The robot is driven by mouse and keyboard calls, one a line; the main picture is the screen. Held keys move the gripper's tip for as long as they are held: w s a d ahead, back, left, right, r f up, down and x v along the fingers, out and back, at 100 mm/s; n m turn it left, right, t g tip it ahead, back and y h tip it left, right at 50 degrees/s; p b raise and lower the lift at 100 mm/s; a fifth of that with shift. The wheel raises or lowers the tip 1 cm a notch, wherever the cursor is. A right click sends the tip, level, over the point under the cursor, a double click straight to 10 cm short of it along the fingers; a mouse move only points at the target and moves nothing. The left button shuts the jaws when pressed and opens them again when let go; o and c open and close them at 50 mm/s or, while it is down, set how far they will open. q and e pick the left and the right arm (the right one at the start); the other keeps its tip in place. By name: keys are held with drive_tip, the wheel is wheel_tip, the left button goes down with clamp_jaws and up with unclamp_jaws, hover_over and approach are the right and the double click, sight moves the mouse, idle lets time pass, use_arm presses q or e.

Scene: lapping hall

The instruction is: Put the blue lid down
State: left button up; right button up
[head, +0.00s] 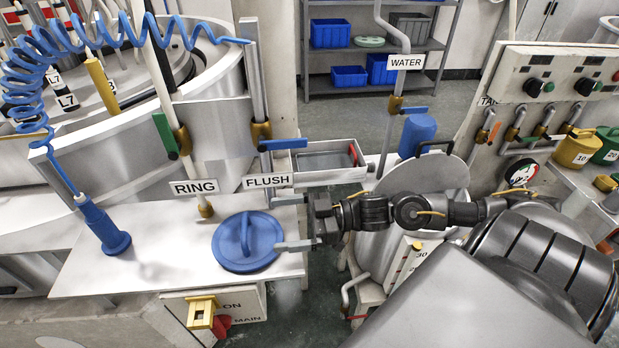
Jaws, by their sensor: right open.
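The blue lid (229,247) is round with a raised bar handle across its top. It lies flat on the white bench top (165,262), near the bench's right edge. My right gripper (284,222) comes in from the right with its two fingers spread wide apart and nothing between them. It is just to the right of the lid's handle. The nearer finger overlaps the lid's right rim in the picture; I cannot tell whether it touches. My left gripper is not in view.
A blue nozzle (105,227) on a coiled hose stands left of the lid. A yellow switch (201,313) is on the bench front. A grey tray (322,162) lies behind; a round metal vessel (440,171) is at right.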

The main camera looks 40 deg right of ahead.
drive_tip(key=v, duration=0.6)
idle(0.4)
